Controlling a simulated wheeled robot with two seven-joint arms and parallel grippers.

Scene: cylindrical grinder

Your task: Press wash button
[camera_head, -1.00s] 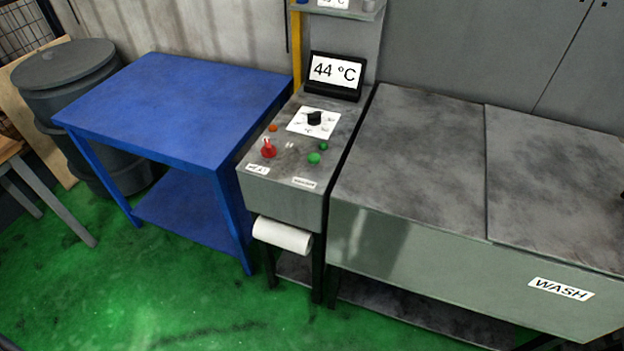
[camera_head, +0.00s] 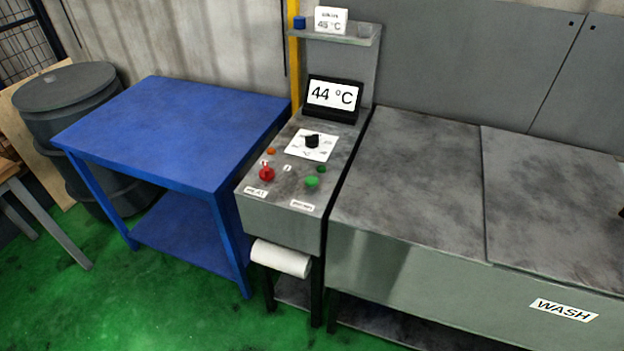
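A grey control console (camera_head: 283,216) stands between the blue table and the wash machine. Its sloped top carries a green button (camera_head: 312,181), a smaller dark green button (camera_head: 321,169), a red switch or knob (camera_head: 266,174), an orange light or button (camera_head: 271,151) and a black rotary dial (camera_head: 312,140) on a white plate. A black display (camera_head: 332,97) reads 44 °C. The grey machine to the right bears a WASH label (camera_head: 564,309). Neither of my grippers is in view.
A blue table (camera_head: 180,130) with an empty top stands left of the console. A dark barrel (camera_head: 70,105) is behind it at the left. A white paper roll (camera_head: 281,258) hangs under the console. A small shelf (camera_head: 335,32) is above the display. Green floor (camera_head: 150,310) is clear in front.

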